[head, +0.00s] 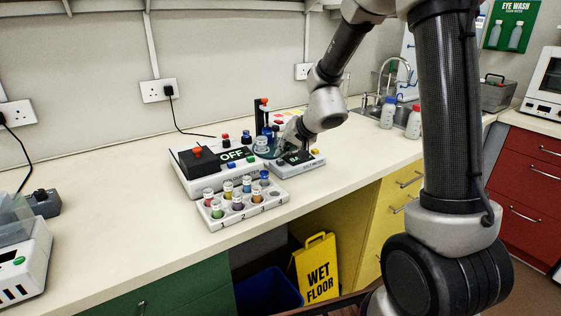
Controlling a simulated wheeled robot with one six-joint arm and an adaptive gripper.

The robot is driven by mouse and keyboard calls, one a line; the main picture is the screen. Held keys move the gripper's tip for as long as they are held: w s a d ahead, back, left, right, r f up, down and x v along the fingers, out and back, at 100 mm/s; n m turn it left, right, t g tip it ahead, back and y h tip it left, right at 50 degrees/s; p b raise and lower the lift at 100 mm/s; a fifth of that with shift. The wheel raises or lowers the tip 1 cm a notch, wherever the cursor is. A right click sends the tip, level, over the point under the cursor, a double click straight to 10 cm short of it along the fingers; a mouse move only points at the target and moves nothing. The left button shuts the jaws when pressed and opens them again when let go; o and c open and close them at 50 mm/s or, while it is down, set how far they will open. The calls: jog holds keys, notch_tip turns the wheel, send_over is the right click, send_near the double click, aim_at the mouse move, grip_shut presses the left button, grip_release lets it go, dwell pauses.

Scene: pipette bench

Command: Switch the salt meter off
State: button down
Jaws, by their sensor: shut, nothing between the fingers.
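A small pale device (311,166) with a dark display and a yellow button (316,152) sits on the bench beneath my gripper; it may be the salt meter, but its label is too small to read. My gripper (290,146) is shut and empty, pointing down at or just above this device's left part. I cannot tell whether it touches. My wrist and the gripper hide part of the device. Left of it, a larger white device (190,184) with a dark lid and red knob has a display reading OFF (236,155).
A white numbered rack (240,212) with several capped vials stands in front of both devices, near the bench edge. Coloured bottles and a stand (263,112) are close behind my gripper. Bottles (388,112) stand by the sink. The bench at left centre is clear.

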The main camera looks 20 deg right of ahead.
jog(key=shift+f, duration=0.55)
dwell(0.6)
jog(key=shift+r, duration=0.9)
notch_tip(320, 180, up, 6)
dwell(0.4)
